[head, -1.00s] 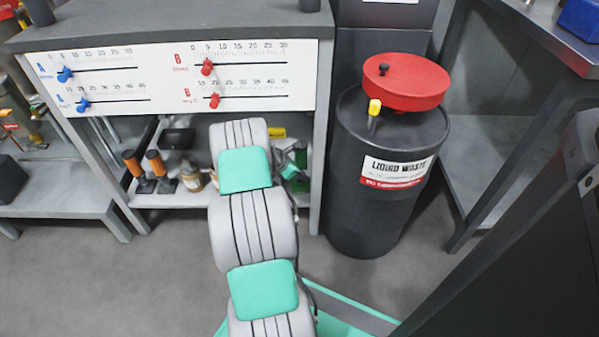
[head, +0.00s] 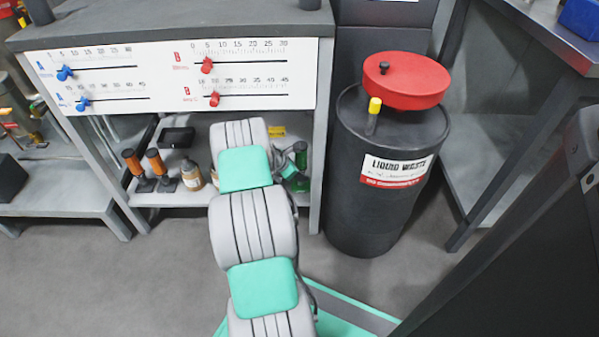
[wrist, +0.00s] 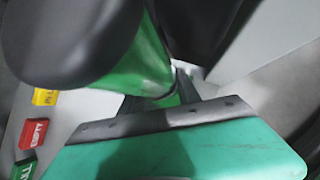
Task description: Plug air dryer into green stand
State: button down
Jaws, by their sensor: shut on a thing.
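In the wrist view, the dark fingers of my gripper (wrist: 165,98) are shut on a green-and-black thing, which I take to be the air dryer (wrist: 150,58). Its black rounded end fills the upper left and hides much behind it.
Two orange-and-black tools (head: 143,170), a small bottle (head: 192,176) and a black flat object (head: 176,138) are on the lower shelf left of my arm. Yellow, red and green labels (wrist: 35,132) lie in the wrist view. A liquid waste drum (head: 362,215) stands to the right.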

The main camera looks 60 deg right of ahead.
aim_at(301, 163)
jog(key=shift+f+b, duration=0.45)
jog(key=shift+f, duration=0.4)
jog(key=c, duration=0.8)
grip_release()
jog(key=p+v, duration=0.3)
jog(key=v, duration=0.4)
jog(key=shift+a+r+p, duration=0.2)
jog(key=shift+r+p, duration=0.1)
jog(key=shift+p, duration=0.1)
jog(key=shift+w, duration=0.1)
